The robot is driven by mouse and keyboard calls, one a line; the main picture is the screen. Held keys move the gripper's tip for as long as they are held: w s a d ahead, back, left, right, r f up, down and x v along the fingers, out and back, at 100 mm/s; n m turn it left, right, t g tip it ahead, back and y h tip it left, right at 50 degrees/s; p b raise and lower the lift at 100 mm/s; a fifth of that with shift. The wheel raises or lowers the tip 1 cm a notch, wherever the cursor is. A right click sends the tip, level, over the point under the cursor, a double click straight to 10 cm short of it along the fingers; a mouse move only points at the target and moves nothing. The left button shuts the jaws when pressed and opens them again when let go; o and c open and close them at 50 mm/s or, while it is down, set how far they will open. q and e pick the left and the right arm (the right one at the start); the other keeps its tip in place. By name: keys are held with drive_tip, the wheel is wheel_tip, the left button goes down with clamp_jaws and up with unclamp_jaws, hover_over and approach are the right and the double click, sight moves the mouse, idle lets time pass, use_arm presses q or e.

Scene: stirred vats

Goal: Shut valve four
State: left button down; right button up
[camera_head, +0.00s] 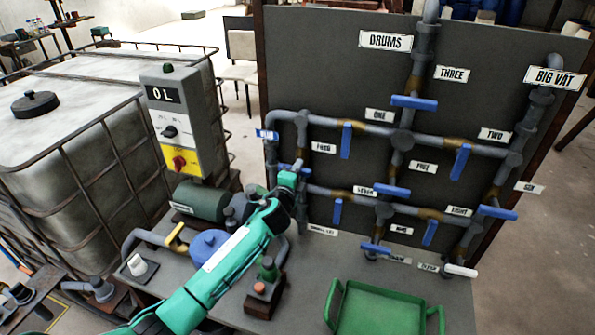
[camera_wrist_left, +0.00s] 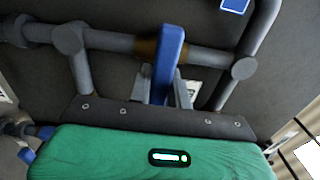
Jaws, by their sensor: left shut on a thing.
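The panel's left vertical pipe bears the valve labelled FOUR (camera_head: 323,147). Its blue handle (camera_head: 286,166) shows only in part behind my left gripper (camera_head: 292,176). In the left wrist view the blue handle (camera_wrist_left: 169,62) stands between the two fingers of my left gripper (camera_wrist_left: 163,88), which are shut on it. There the handle lies across the grey pipe (camera_wrist_left: 207,56), over a brownish section of it. My teal left arm reaches up to the panel from the lower left. My right gripper is not in view.
Other blue handles, such as the one by ONE (camera_head: 346,140) and the one by SEVEN (camera_head: 337,211), are nearby on the panel (camera_head: 330,60). A control box (camera_head: 178,115), a blue-lidded pot (camera_head: 209,243) and a green tray (camera_head: 380,312) stand around the arm.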

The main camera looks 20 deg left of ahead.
use_arm(q)
drive_tip(key=shift+f, duration=0.1)
drive_tip(key=c, duration=1.3)
unclamp_jaws()
drive_tip(key=s+b, duration=0.3)
drive_tip(key=s, duration=1)
drive_tip(key=shift+s+a+b, duration=0.2)
drive_tip(key=shift+s+b, duration=0.2)
